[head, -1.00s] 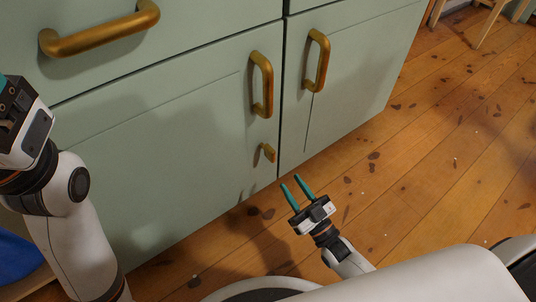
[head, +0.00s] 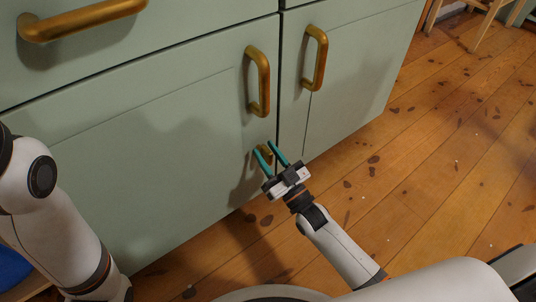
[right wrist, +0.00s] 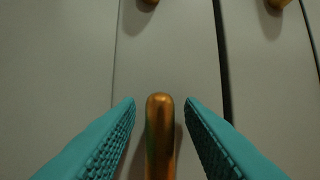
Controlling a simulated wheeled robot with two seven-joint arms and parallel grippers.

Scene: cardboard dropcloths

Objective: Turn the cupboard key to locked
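The cupboard key (head: 264,153) is a small brass piece low on the left door of the green cupboard (head: 150,170). In the right wrist view the key (right wrist: 160,135) stands upright between the two teal fingers. My right gripper (head: 271,148) is open at the key, with a finger on each side. In the right wrist view, gaps show between the key and both fingers of the right gripper (right wrist: 160,108). Part of the key is hidden by the fingers in the head view. My left arm is at the left edge, and its gripper is out of the picture.
Brass handles stand out above the key on the left door (head: 258,82) and right door (head: 315,58). A drawer handle (head: 80,20) is at upper left. The wooden floor (head: 440,180) is open to the right. A blue item (head: 12,265) is at lower left.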

